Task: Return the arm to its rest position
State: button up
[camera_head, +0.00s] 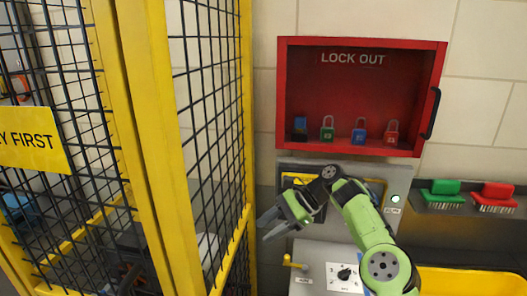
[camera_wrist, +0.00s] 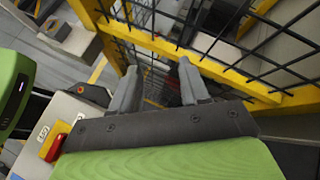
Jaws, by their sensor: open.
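My green arm (camera_head: 364,222) rises from the lower right in the head view and bends over to the left. My gripper (camera_head: 273,226) is at its end, in front of the grey control panel and just right of the yellow cage. In the wrist view my gripper (camera_wrist: 158,88) shows two grey fingers spread apart with nothing between them. Beyond the fingertips are the yellow cage frame (camera_wrist: 222,70) and its black mesh.
A red lock out box (camera_head: 305,85) with several padlocks hangs on the wall. The yellow mesh cage (camera_head: 150,150) stands close on the left. A grey cabinet with a dial (camera_head: 345,274) is below my arm. Green (camera_head: 444,188) and red (camera_head: 497,192) brushes and a yellow bin (camera_head: 470,282) are at right.

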jog(key=s+a+r+n+t+h, duration=0.1)
jog(key=s+a+r+n+h, duration=0.1)
jog(key=s+r+n+h, duration=0.3)
jog(key=s+a+n+t+h, duration=0.1)
jog(key=s+n+h, duration=0.15)
jog(key=s, duration=0.55)
jog(key=s+d+f+n+t+h, duration=0.1)
jog(key=s+d+n+t, duration=0.1)
jog(key=s+d, duration=0.5)
jog(key=s+d+f+n+t+h, duration=0.1)
jog(key=s+d, duration=0.6)
jog(key=s, duration=0.8)
jog(key=shift+s+d+f+n+t+h, duration=0.15)
jog(key=shift+s+d+n+t+h, duration=0.3)
jog(key=shift+n+t, duration=0.8)
jog(key=shift+w+a, duration=0.1)
jog(key=shift+c, duration=0.3)
